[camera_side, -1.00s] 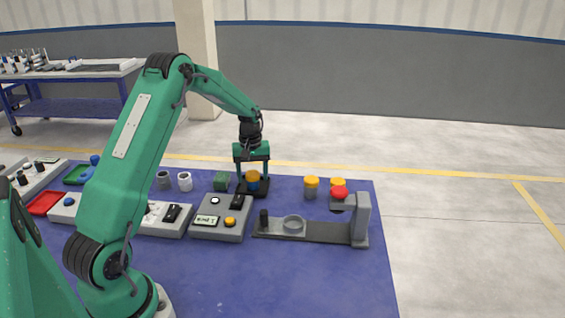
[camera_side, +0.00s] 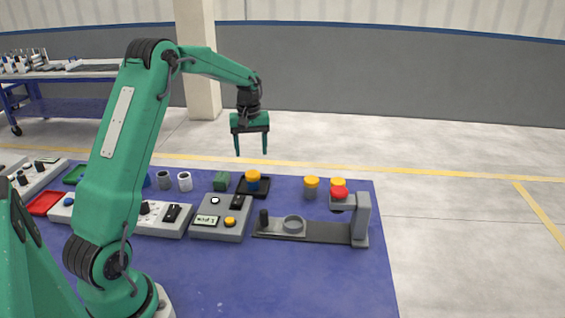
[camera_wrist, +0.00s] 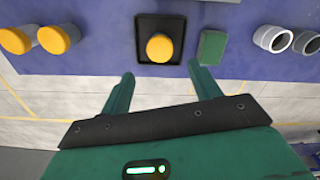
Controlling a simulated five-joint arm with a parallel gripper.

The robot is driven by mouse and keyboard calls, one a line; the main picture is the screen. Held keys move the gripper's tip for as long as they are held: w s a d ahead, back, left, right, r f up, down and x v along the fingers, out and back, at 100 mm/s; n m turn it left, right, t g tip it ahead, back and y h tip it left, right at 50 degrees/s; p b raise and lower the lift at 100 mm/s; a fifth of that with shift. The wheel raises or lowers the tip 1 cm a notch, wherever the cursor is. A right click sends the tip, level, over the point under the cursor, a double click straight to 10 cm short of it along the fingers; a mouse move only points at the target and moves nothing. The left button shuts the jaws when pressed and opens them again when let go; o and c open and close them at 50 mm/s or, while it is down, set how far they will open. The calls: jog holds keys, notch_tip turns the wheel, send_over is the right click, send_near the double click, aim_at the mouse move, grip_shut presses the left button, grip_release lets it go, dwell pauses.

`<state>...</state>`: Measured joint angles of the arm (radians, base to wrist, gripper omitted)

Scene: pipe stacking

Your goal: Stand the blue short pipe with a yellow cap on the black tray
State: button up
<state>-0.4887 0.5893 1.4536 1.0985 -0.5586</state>
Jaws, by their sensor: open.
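The blue short pipe (camera_side: 253,186) with its yellow cap (camera_side: 253,175) stands upright on the black tray (camera_side: 266,188). In the wrist view the yellow cap (camera_wrist: 160,47) shows from above, inside the rim of the black tray (camera_wrist: 143,25); the cap hides most of the pipe there. My gripper (camera_side: 251,154) is open and empty, raised in the air above the tray and apart from the pipe. Its two spread fingers (camera_wrist: 160,82) show in the wrist view with nothing between them.
A green block (camera_side: 221,181) sits left of the tray, with white (camera_side: 185,182) and grey (camera_side: 163,180) pipes beyond it. Two yellow-capped grey pipes stand to the right, one (camera_side: 311,188) in clear view. A grey fixture (camera_side: 361,220) and a control box (camera_side: 220,218) stand nearer.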

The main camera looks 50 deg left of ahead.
jog(key=shift+r, duration=1.35)
jog(key=s+d+r+m+t, duration=0.1)
jog(key=s+d+r+m, duration=0.2)
jog(key=s+d+r, duration=0.4)
jog(key=s+d+r+m+t, duration=0.2)
jog(key=s+d+r+m, duration=0.15)
jog(key=d, duration=0.45)
jog(key=s+d+f+m+t, duration=0.1)
jog(key=s+d+m+t, duration=0.1)
jog(key=s+d+m, duration=0.3)
jog(key=shift+s+d+t, duration=0.3)
jog(key=shift+s+d, duration=2.1)
jog(key=shift+s, duration=2)
jog(key=shift+m, duration=0.25)
